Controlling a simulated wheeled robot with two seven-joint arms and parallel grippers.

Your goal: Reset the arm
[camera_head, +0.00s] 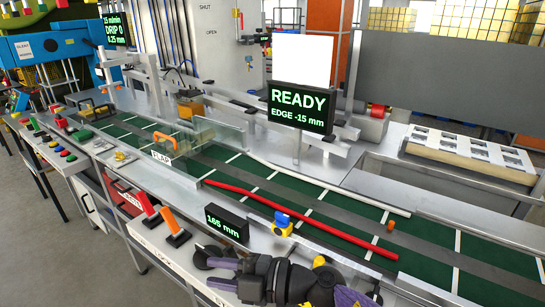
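My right gripper (212,271) is low in the head view, above the front ledge of the bench. Its arm comes in from the bottom edge and its fingers point left. The two dark fingertips look apart, and I see nothing held between them. It is below the small "165 mm" display (227,223) and left of a blue and yellow knob (283,223). My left gripper is not in view.
A green conveyor (330,205) with white lines runs behind the ledge, with a red rail (300,219) along it. Red and orange levers (173,227) stand left of my gripper. A "READY" screen (300,107) stands behind. A rack of pale pieces (468,152) is at right.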

